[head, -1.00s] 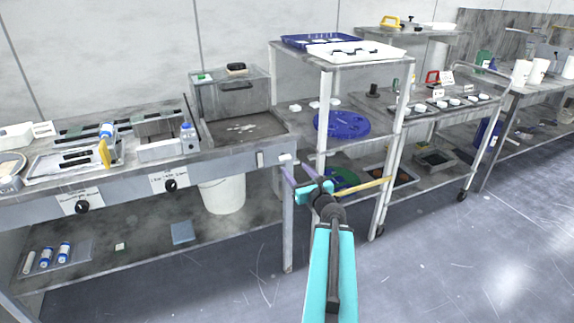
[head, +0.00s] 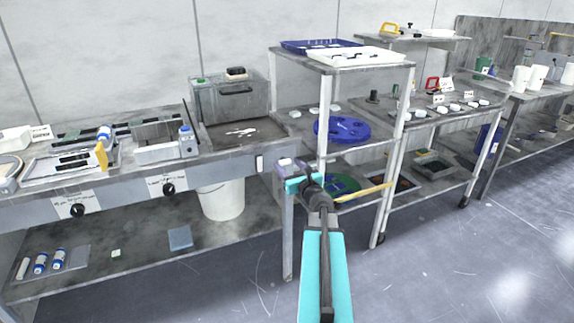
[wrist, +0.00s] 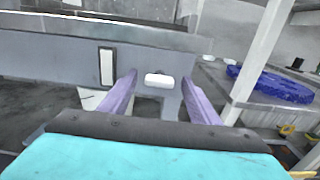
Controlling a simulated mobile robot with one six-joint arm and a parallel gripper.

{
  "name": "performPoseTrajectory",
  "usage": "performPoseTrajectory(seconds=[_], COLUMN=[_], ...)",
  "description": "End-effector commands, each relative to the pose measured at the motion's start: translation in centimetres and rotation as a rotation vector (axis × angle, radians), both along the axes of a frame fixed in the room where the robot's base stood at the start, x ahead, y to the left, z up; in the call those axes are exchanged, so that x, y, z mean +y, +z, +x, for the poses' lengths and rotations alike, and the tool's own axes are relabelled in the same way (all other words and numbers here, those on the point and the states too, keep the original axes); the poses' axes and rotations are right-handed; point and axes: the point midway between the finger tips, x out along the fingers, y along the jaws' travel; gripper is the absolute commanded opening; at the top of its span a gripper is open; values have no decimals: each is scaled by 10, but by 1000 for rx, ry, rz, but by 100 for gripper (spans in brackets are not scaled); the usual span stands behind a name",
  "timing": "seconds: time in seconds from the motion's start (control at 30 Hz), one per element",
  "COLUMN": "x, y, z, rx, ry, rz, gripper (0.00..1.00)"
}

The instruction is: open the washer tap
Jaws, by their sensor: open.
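A small white handle (wrist: 159,80), seemingly the washer tap, sticks out from the grey front panel at the right end of the bench. In the wrist view it lies between my two purple fingers, with a gap on each side. My gripper (wrist: 159,84) is open and empty. In the head view my gripper (head: 292,164) is at the bench's front right corner and largely hides the handle. I cannot tell whether the fingertips reach past the handle. The grey washer box (head: 229,100) stands behind a dark basin top on the bench.
A white upright switch plate (wrist: 106,66) is left of the handle. Two black knobs (head: 78,210) (head: 168,188) with labels are further left. A shelf rack post (wrist: 256,62) stands close on the right, with a blue disc (head: 342,129). A white bucket (head: 222,199) is below.

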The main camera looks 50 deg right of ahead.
Motion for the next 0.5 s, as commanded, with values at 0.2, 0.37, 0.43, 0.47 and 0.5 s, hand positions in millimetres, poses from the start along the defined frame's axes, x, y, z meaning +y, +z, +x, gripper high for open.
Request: performPoseTrajectory(seconds=[0.2, 0.37, 0.43, 0.47, 0.5], x=[-5, -5, -4, -4, -4], y=[0, 0, 0, 0, 0], z=[10, 12, 11, 11, 12], rx=[0, 0, 0, 0, 0], ry=[0, 0, 0, 0, 0], rz=[0, 0, 0, 0, 0], gripper=[56, 56, 56, 56, 56])
